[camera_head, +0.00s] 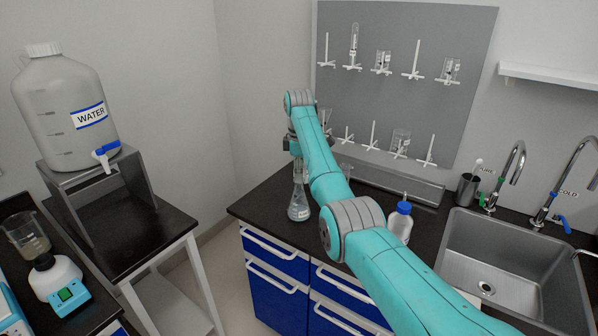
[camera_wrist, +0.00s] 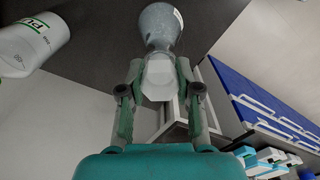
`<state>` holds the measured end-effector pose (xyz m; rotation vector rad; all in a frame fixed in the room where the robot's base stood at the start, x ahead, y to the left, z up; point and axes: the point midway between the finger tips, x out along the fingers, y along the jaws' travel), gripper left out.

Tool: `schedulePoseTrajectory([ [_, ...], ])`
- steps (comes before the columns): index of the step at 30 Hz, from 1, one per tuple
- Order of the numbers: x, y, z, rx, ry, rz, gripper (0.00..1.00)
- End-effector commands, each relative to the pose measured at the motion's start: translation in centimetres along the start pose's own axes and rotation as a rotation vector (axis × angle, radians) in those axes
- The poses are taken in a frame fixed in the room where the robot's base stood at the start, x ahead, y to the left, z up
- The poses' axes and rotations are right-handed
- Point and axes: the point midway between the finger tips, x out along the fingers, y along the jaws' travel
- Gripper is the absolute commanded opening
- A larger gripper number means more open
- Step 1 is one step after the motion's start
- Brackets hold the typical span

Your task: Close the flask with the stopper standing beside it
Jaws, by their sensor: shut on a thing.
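The flask (camera_head: 298,208) is clear conical glass with some liquid in it, standing upright on the black counter near its left end. My gripper (camera_wrist: 158,82) is above it, pointing down, and is shut on the pale, faceted stopper (camera_wrist: 159,77). In the wrist view the flask (camera_wrist: 160,24) lies straight beyond the stopper, its neck in line with it. The stopper's lower end is at or just over the flask's mouth; I cannot tell whether it is seated. In the head view my gripper and arm hide the stopper.
A white bottle with a blue cap (camera_head: 400,221) stands to the right of the flask; my arm passes close to it. A sink (camera_head: 515,278) is farther right. A grey pegboard (camera_head: 345,100) with glassware rises behind. A water carboy (camera_head: 65,110) stands on a separate stand at left.

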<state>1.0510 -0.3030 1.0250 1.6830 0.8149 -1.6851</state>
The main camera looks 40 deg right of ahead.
Motion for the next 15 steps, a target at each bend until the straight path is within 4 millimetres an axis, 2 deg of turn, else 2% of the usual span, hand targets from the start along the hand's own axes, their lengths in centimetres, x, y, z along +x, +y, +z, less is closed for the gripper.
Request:
schedulePoseTrajectory([
  [7, 0.47, -0.02, 0.01, 0.000, 0.000, -0.001, 0.15],
  [8, 0.48, -0.01, 0.00, 0.000, 0.000, -0.001, 0.36],
  [11, 0.46, -0.01, 0.00, 0.000, 0.000, 0.000, 0.61],
  [15, 0.46, -0.01, 0.00, 0.000, 0.000, 0.000, 0.62],
])
